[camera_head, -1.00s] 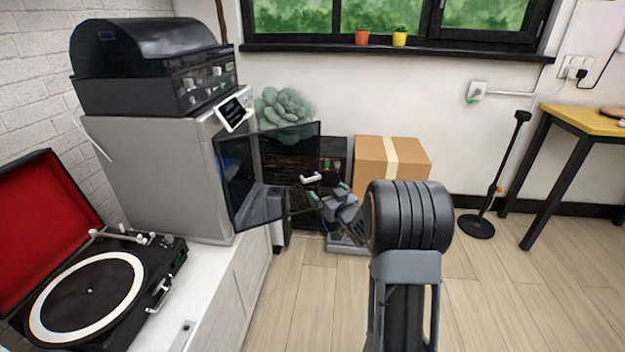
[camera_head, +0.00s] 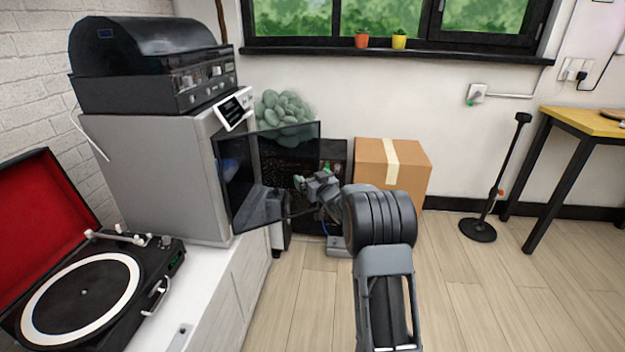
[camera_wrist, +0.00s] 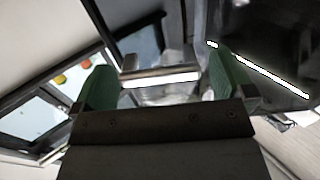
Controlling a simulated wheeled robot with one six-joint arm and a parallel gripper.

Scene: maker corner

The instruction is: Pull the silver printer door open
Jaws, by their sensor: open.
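The silver printer (camera_head: 150,165) stands on the white cabinet at the left, its front facing right. Its dark see-through door (camera_head: 285,150) stands swung out from the front. My gripper (camera_head: 308,184) is at the door's outer edge, with one green fingertip showing. In the wrist view the two green fingers of my gripper (camera_wrist: 160,78) are apart. A pale bar handle (camera_wrist: 160,77) lies across the gap between them; whether it is fully between the pads is unclear. The handle is hidden by my gripper in the head view.
A turntable (camera_head: 85,292) with a red-lined lid is on the white cabinet (camera_head: 240,285) at front left. A black machine (camera_head: 334,152) and a cardboard box (camera_head: 412,162) stand behind my gripper.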

